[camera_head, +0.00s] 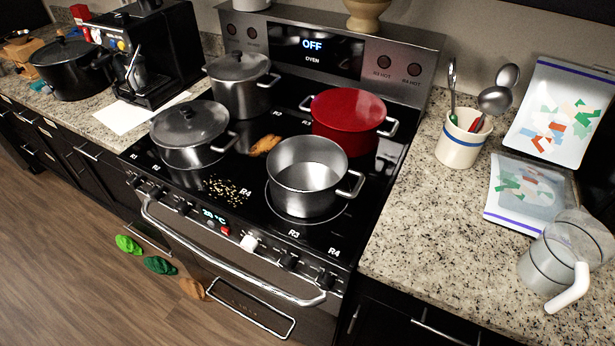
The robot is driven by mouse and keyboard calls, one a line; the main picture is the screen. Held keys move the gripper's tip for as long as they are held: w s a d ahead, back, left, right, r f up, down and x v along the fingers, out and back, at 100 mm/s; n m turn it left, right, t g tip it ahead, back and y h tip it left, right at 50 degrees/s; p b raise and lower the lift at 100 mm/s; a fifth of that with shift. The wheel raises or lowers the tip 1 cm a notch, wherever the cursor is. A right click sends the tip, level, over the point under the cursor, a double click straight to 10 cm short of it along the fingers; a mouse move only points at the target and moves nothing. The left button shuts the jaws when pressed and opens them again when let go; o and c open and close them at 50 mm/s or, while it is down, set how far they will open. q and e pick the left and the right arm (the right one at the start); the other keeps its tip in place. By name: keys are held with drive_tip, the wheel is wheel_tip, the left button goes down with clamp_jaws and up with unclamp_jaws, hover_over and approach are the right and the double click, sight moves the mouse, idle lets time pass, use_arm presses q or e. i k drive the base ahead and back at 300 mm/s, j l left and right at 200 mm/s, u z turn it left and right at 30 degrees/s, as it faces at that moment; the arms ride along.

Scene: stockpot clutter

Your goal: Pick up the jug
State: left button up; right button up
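A clear jug (543,251) with a white handle (569,290) stands on the granite counter at the right of the head view. Its handle points toward the front of the counter. Neither of my grippers shows in this view.
The stove (240,225) holds several pots, including a red pot (346,118) and an open steel pot (300,185). The counter (430,235) left of the jug is clear.

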sight(574, 245)
drive_tip(key=z, duration=1.75)
drive_tip(key=k+j+u, duration=0.35)
drive_tip(key=k, duration=0.15)
drive_tip(key=k+j+u, duration=0.3)
drive_tip(key=k, duration=0.15)
drive_tip(key=k+l, duration=0.05)
